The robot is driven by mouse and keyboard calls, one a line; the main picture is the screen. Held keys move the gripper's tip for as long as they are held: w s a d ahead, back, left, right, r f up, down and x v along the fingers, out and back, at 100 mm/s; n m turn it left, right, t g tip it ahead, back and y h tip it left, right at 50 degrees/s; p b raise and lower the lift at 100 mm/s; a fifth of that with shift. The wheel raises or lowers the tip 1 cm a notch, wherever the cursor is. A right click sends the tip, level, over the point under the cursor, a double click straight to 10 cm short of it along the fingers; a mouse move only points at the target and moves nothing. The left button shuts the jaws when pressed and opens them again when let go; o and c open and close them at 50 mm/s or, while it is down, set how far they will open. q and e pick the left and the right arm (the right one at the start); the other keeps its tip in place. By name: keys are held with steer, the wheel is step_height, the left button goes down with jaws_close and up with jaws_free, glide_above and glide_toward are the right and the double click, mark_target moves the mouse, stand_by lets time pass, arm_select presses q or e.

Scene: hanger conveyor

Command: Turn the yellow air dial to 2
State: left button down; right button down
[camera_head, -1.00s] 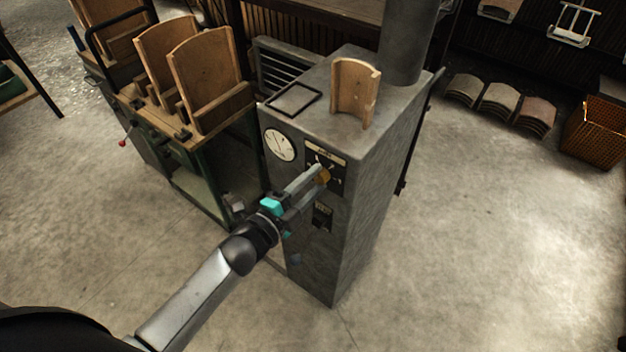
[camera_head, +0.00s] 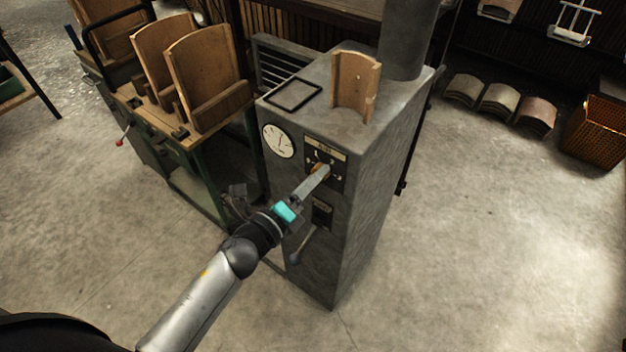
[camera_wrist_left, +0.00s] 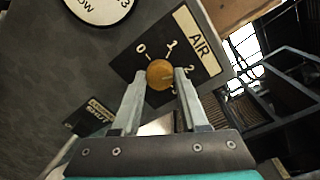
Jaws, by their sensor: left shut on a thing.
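The yellow dial (camera_wrist_left: 160,74) is a round knob on the dark AIR panel (camera_wrist_left: 207,52), with 0, 1 and 2 legible around it; the mark near the right finger is partly hidden. My left gripper (camera_wrist_left: 161,76) is shut on the dial, one finger on each side. A faint light line on the knob seems to point toward 2, but I cannot read it surely. In the head view the left gripper (camera_head: 321,172) reaches the front of the grey cabinet (camera_head: 365,215) and covers most of the dial. My right gripper is not in view.
A white gauge (camera_head: 279,141) sits left of the panel. A lever (camera_head: 302,246) sticks out below it. A workbench (camera_head: 190,137) stands left.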

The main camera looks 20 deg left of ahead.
arm_select(q)
steer(key=shift+m, duration=0.8)
steer(key=shift+b, duration=0.3)
steer(key=shift+c, duration=2.1)
jaws_free()
steer(key=f+b+v, duration=0.1)
steer(key=v, duration=1.4)
steer(key=shift+s+r+b, duration=0.15)
steer(key=shift+r+b, duration=0.2)
steer(key=shift+r, duration=0.05)
